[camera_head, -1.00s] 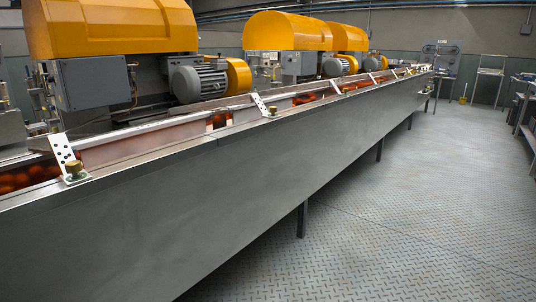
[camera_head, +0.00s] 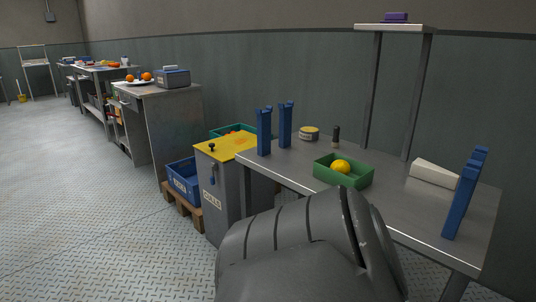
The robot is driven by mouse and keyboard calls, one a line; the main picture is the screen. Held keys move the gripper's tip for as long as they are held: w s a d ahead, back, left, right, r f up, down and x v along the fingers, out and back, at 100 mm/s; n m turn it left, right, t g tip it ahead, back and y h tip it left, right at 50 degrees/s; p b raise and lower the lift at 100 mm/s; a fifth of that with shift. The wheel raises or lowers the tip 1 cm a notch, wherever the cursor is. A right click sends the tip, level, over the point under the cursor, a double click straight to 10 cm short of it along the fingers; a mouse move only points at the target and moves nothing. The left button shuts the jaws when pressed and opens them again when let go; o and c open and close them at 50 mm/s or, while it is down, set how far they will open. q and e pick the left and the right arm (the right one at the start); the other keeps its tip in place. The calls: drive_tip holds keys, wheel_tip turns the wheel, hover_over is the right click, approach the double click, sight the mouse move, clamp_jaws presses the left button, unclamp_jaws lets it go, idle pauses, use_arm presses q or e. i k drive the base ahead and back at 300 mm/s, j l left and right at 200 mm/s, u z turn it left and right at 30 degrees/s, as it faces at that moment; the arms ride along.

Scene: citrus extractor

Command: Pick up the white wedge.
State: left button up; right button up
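The white wedge (camera_head: 433,173) lies on the right part of the grey metal table (camera_head: 394,207), beside a blue upright bracket at the table's right end. It looks like a long, pale block with a sloping top. A dark grey rounded part of my own arm fills the bottom middle of the view, in front of the table. Neither of my grippers shows in the view, so I cannot see their fingers.
A green tray (camera_head: 322,170) with a yellow fruit (camera_head: 341,166) sits mid-table. Blue uprights (camera_head: 263,132) (camera_head: 464,196) stand at both ends. A round tin (camera_head: 309,133) and dark bottle (camera_head: 336,137) are behind. A post-mounted shelf (camera_head: 395,28) rises behind. Left are a yellow-topped bin (camera_head: 224,196) and open floor.

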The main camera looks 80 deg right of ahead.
sight(421, 169)
drive_tip(key=z, duration=5.3)
drive_tip(key=k+j, duration=0.05)
